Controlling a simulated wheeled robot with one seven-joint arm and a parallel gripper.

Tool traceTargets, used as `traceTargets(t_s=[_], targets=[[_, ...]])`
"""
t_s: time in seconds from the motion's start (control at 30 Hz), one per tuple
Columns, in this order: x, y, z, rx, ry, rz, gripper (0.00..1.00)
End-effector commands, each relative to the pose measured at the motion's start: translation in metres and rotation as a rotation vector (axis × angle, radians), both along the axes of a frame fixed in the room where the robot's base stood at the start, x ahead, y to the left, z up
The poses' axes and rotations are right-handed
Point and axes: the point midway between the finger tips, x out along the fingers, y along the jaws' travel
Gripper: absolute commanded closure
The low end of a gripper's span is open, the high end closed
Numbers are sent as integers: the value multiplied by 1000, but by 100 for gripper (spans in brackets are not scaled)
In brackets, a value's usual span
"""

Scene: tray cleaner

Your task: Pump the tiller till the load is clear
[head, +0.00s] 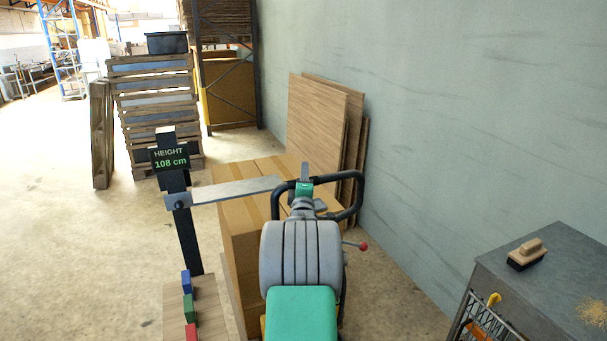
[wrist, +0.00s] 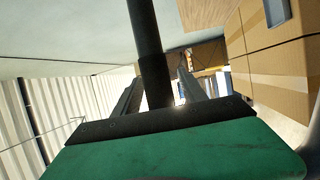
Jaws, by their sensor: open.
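The tiller (head: 359,190) is a black looped handle standing in front of the load in the head view. Its dark bar (wrist: 148,40) runs between my fingers in the wrist view. My gripper (wrist: 158,78) is open around that bar; I cannot tell whether either finger touches it. In the head view my gripper (head: 304,172) is at the left part of the loop, partly hidden by my wrist. The load is a stack of cardboard boxes (head: 242,215), also at the right of the wrist view (wrist: 275,65). A post display (head: 169,159) reads "HEIGHT 108 cm".
A flat grey arm (head: 235,190) reaches from the post across the boxes. A red-knobbed lever (head: 362,246) sticks out right of my arm. Blue, green and red blocks (head: 189,308) stand at lower left. A grey bench (head: 545,285) with a brush (head: 527,254) is at right.

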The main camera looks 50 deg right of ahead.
Motion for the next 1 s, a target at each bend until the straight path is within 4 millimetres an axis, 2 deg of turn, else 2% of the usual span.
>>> traceTargets(t_s=[0.2,0.8,1.0], targets=[[1,0,-1,1,1,0,51],[1,0,-1,1,0,0,100],[0,0,-1,1,0,0,100]])
